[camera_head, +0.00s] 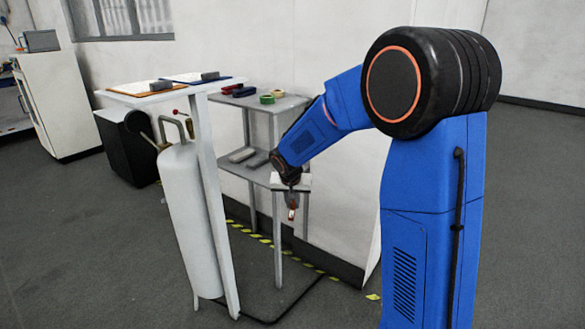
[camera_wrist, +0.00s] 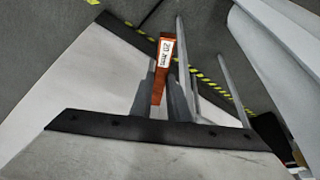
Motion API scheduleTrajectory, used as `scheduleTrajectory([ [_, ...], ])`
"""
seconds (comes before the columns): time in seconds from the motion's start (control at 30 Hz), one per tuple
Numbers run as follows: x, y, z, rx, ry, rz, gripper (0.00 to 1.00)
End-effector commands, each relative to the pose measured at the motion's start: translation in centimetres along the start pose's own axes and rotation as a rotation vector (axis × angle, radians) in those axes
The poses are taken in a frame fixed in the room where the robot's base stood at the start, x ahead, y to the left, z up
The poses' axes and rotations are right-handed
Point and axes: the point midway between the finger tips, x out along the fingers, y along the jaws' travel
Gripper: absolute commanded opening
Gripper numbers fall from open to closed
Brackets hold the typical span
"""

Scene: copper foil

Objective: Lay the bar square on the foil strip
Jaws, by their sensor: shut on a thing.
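The bar (camera_wrist: 162,72) is orange-red with a white printed label and stands between the fingers of my gripper (camera_wrist: 163,98) in the wrist view. My gripper is shut on it. In the head view my gripper (camera_head: 291,203) hangs in front of the shelf stand, below the top of the tall table, and the bar (camera_head: 292,214) shows small below it, pointing down. I cannot make out the foil strip for certain. On the tall table lie an orange-edged board (camera_head: 130,90) and a blue-edged board (camera_head: 216,77), each with a pale sheet and a dark block.
The narrow tall table (camera_head: 195,88) stands left of my gripper, with a grey tank (camera_head: 185,220) beside its leg. The shelf stand (camera_head: 268,105) behind holds tape rolls and small dark items. A wall is close behind. Open floor lies at the front left.

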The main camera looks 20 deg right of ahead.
Motion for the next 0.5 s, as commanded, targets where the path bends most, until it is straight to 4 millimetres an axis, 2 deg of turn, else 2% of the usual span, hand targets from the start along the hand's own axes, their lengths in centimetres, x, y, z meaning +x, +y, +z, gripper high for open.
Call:
scheduleTrajectory([
  [0.03, 2.5, 0.1, 0.6, -0.030, -0.006, -0.011, 0.00],
  [0.2, 9.3, -0.1, 2.0, -0.135, -0.005, -0.059, 0.00],
  [0.5, 19.4, -0.5, 3.9, -0.289, -0.002, -0.130, 0.00],
])
